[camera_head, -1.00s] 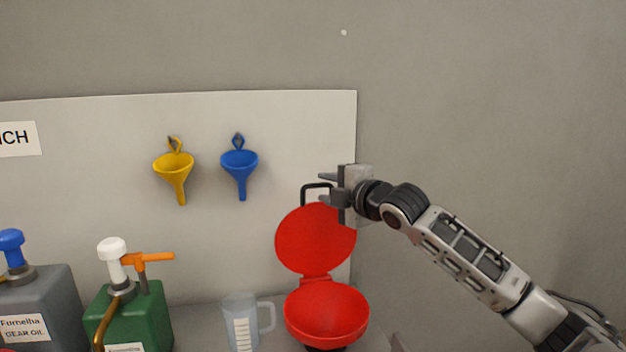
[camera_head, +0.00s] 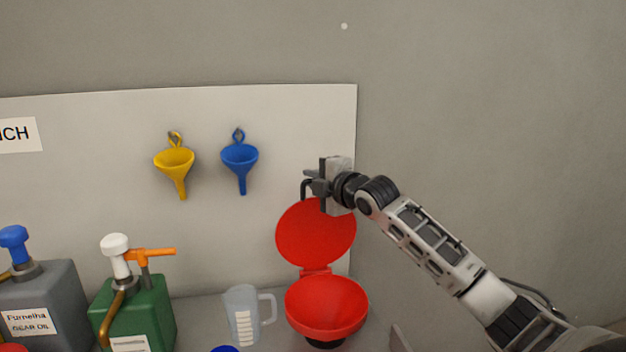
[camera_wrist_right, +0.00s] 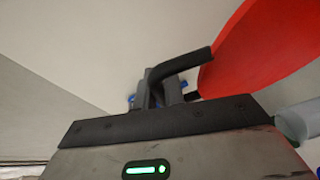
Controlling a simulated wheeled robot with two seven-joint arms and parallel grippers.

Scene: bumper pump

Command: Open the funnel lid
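The red funnel (camera_head: 326,303) stands on the bench with its round red lid (camera_head: 315,236) raised, leaning back on the hinge above the bowl. The lid's black handle (camera_head: 305,188) is at its top edge. My right gripper (camera_head: 313,181) is at this handle, partly covering it. In the right wrist view the handle (camera_wrist_right: 183,62) runs across the fingers (camera_wrist_right: 158,92), with the red lid (camera_wrist_right: 265,45) to the right. The finger gap is small and partly hidden, so I cannot tell whether they grip the handle. My left gripper is out of view.
A clear measuring jug (camera_head: 243,312) stands left of the funnel. Further left are a green pump container (camera_head: 145,315) and a grey one (camera_head: 45,300). Yellow (camera_head: 174,162) and blue (camera_head: 240,158) funnels hang on the white board (camera_head: 90,200). The right wall is bare.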

